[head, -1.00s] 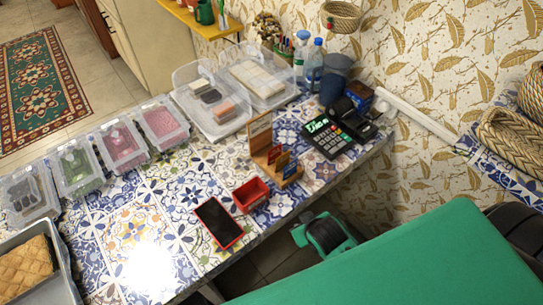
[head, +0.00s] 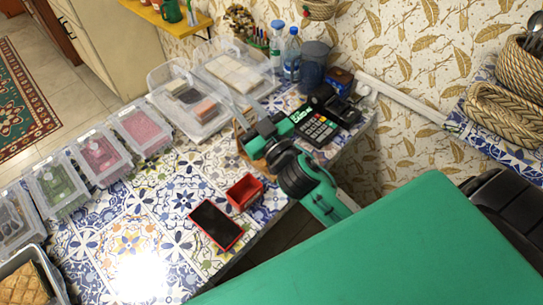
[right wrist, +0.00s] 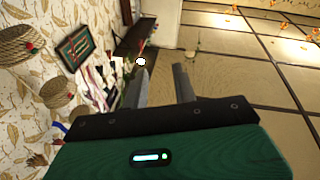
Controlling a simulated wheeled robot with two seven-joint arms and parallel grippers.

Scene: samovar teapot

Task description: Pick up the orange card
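The wooden card holder (head: 241,134) stands on the tiled counter, mostly covered by my right arm and gripper in the head view. The orange card cannot be made out now; the holder's cards are hidden behind my arm. My right gripper (head: 250,128) is over the holder area, its fingers toward the upper left. In the right wrist view my right gripper (right wrist: 160,82) has its two fingers apart with nothing between them. Whether it touches the holder cannot be told. My left gripper is not in view.
A black keypad terminal (head: 318,128) stands just right of the gripper. A red tray (head: 245,192) and a red-edged phone (head: 217,225) lie in front. Clear plastic boxes (head: 190,105), bottles (head: 291,55) and a dark cup (head: 314,65) stand behind.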

